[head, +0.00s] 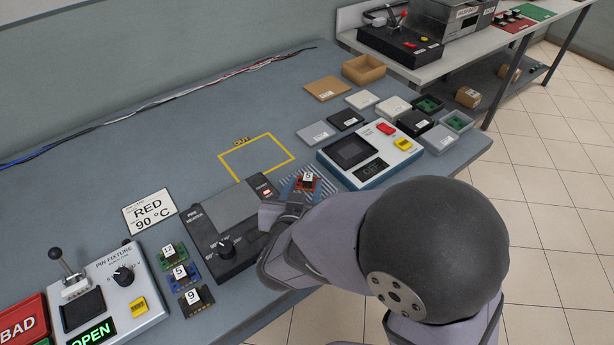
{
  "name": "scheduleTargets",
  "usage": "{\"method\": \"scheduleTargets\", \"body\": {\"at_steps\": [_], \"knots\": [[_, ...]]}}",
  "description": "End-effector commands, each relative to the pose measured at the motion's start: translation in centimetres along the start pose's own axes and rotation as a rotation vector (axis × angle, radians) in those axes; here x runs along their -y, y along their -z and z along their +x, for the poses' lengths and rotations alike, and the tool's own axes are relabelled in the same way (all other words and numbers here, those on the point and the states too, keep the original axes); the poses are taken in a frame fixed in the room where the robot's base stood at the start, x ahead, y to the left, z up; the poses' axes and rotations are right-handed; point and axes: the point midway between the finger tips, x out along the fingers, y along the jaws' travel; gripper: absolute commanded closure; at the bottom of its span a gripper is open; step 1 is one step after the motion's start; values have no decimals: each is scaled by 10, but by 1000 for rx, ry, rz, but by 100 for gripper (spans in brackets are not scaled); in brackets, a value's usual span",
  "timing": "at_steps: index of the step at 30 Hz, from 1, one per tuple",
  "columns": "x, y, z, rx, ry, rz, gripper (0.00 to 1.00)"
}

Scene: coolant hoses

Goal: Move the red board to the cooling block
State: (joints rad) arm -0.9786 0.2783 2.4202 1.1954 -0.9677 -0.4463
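The red board (304,186) carries a white number label and lies over the grey finned block (289,185), which looks like the cooling block. The block's fins show around the board on its left and right. My gripper (291,203) is right at the near edge of the red board, reaching in from the lower right. My own arm hides part of the gripper, and the fingertips are too small to tell whether they hold the board or are apart from it.
A white control box (395,150) with red and yellow buttons stands to the right. Several numbered boards (180,272) lie at the lower left. The yellow OUT outline (222,162) is empty; bare table lies beyond it.

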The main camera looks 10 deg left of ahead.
Motion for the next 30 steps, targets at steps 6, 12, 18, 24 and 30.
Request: {"method": "scheduleTargets", "body": {"at_steps": [6,12,18,24,30], "knots": [[1,1,-31,-1,3,0,63],[0,1,-42,-1,1,0,63],[0,0,-43,0,0,0,63],[0,0,-42,0,0,0,63],[9,-1,-40,15,30,-17,63]]}}
